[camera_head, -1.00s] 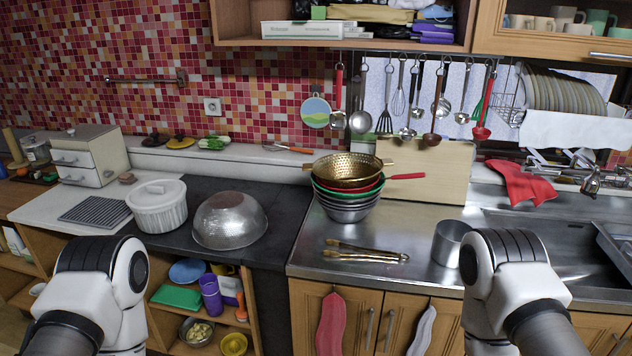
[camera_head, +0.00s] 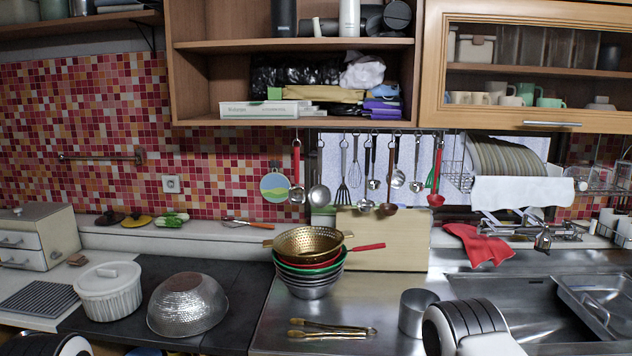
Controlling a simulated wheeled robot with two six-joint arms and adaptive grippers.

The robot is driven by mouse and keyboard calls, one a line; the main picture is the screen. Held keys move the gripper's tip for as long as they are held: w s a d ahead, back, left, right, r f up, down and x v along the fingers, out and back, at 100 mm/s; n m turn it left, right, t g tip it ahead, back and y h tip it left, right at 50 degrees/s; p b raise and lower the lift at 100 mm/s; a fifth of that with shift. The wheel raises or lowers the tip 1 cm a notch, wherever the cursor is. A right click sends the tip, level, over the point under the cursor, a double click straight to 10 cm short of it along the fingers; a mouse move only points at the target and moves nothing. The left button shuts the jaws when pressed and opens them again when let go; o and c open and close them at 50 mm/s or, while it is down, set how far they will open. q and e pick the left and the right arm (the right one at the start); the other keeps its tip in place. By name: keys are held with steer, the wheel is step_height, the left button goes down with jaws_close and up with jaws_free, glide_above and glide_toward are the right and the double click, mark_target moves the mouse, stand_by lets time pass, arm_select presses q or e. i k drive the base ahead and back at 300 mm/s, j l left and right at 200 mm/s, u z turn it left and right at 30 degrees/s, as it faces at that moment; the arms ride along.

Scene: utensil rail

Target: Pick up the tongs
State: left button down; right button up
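The golden tongs (camera_head: 332,329) lie flat on the steel counter (camera_head: 272,338) near its front edge, in the lower middle of the head view. They are in front of the stacked colanders and left of a steel cup. Parts of my two arms show at the bottom edge, one at lower left and one at lower right, right of the tongs. Neither gripper is in the frame, and nothing is seen touching the tongs.
The stack of colanders and bowls (camera_head: 308,262) stands behind the tongs. A steel cup (camera_head: 416,312) stands to their right. An upturned metal bowl (camera_head: 188,305) and a white lidded pot (camera_head: 108,290) are on the left. Utensils hang from the rail (camera_head: 375,131) above.

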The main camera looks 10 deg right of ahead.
mark_target(356, 330)
steer(key=z, duration=1.3)
steer(key=i+l, duration=0.15)
steer(key=i+l+u, duration=0.25)
steer(key=u, duration=0.25)
steer(key=i+l+u, duration=0.25)
steer(key=l+u, duration=0.2)
steer(key=i+l+u, duration=0.15)
steer(key=l+u, duration=0.35)
steer(key=j, duration=0.15)
